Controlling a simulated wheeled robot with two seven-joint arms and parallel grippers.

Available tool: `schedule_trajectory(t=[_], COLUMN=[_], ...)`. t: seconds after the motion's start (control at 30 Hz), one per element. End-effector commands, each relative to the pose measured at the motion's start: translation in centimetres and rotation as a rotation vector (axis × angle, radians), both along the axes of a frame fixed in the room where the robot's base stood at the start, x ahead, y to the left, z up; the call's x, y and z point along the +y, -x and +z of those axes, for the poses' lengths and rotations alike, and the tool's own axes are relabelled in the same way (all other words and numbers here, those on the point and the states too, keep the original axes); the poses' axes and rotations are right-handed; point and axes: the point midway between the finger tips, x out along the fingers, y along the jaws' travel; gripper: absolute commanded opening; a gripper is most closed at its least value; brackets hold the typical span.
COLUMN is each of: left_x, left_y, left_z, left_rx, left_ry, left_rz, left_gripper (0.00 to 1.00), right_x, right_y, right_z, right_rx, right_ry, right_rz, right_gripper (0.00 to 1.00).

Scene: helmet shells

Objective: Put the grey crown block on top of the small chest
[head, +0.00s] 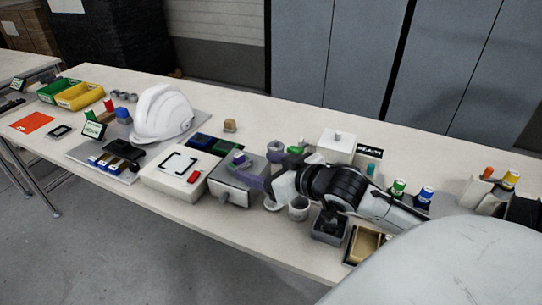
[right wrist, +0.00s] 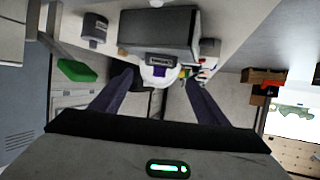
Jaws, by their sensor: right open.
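The small chest (head: 231,186) is a grey box with a drawer front, left of my right gripper in the head view. It also shows upside down in the right wrist view (right wrist: 165,30). My right gripper (head: 262,170) is open with purple fingers, empty, beside the chest. My left gripper is not in view.
A green block (head: 295,150) lies close to my right gripper's far finger. A grey cup (head: 298,208) stands just in front of my arm. A white box (head: 337,146) stands behind it. A white panel (head: 178,180) and white helmet (head: 162,112) are further left.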

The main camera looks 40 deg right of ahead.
Motion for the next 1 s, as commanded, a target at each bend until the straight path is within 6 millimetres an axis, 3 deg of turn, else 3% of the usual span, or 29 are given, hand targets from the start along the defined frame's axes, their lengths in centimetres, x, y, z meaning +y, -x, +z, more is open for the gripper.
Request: schedule_trajectory(t=[0.1, 0.33, 1.0], left_x=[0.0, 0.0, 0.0], left_y=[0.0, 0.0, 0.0], left_z=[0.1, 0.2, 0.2], left_rx=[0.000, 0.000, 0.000], left_ry=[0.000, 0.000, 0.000], left_rz=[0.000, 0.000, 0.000], left_gripper=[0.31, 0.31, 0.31], right_x=[0.0, 0.0, 0.0], right_y=[1.9, 3.6, 3.8], right_z=[0.7, 1.5, 1.6], right_rx=[0.003, 0.001, -0.001], right_ry=[0.000, 0.000, 0.000], right_rz=[0.000, 0.000, 0.000], right_gripper=[0.68, 0.68, 0.68])
